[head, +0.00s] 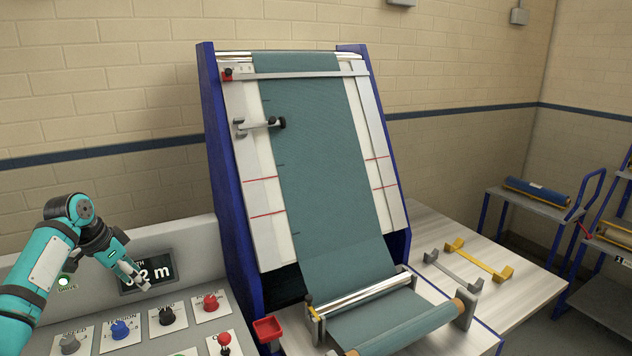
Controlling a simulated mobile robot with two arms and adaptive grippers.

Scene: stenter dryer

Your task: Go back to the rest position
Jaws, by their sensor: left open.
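My left gripper (140,281) hangs in the air at the left, in front of the control panel's display (147,271), and hides part of its reading. It is open with nothing between its fingers. My right gripper is out of the picture.
The stenter machine (228,190) with teal cloth (325,150) stands in the middle. A red tray (268,329) sits near the panel. A yellow bracket (478,262) and a grey bracket (452,272) lie on the right table (525,284). Shelves with a blue roll (537,192) stand far right.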

